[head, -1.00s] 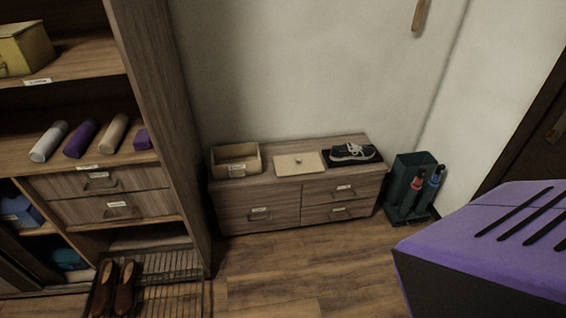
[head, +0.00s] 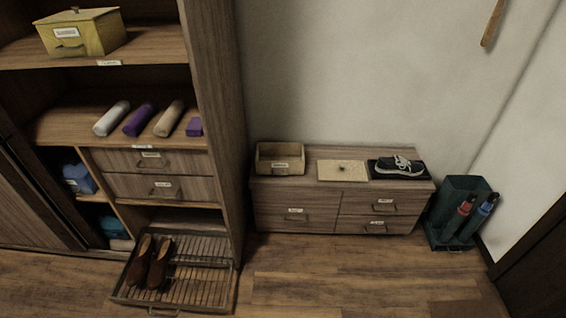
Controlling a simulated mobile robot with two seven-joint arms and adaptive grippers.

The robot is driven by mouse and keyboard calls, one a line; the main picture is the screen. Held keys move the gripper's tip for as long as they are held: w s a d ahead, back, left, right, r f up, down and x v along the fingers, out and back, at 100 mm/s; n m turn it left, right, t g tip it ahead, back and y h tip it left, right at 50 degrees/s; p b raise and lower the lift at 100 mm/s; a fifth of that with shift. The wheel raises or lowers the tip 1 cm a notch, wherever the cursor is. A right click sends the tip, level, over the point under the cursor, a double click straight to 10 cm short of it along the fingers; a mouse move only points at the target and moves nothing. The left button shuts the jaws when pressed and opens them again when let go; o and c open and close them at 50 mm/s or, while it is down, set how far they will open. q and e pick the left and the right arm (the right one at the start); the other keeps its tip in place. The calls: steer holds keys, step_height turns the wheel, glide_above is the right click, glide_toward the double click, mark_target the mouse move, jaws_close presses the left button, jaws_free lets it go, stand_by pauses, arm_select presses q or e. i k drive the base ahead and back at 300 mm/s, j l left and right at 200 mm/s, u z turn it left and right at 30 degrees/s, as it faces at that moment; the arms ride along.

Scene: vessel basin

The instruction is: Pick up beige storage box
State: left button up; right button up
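A beige open-topped storage box (head: 280,165) with a small label on its front stands upright at the left end of a low wooden drawer cabinet (head: 325,218). A flat beige lid (head: 342,171) with a small knob lies beside it on the cabinet top. Neither of my grippers shows in the head view, and nothing touches the box.
A green umbrella stand (head: 450,229) is right of the cabinet. A tall shelf (head: 222,110) is at left, with a yellow box (head: 85,34) and a pulled-out shoe rack (head: 197,272). Floor in front is clear.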

mark_target(271, 158)
steer(key=i+l+u, duration=0.1)
steer(key=i+l, duration=0.25)
steer(key=i+l+u, duration=0.1)
steer(key=i+l, duration=0.25)
steer(key=i+l+u, duration=0.1)
steer(key=i+l, duration=0.25)
steer(key=i+l+u, duration=0.1)
steer(key=i+l, duration=0.2)
steer(key=l, duration=0.2)
steer(key=i+l+u, duration=0.1)
steer(key=i+l, duration=0.2)
steer(key=l, duration=0.15)
steer(key=i+l, duration=0.25)
steer(key=l, duration=0.2)
steer(key=i+u, duration=0.05)
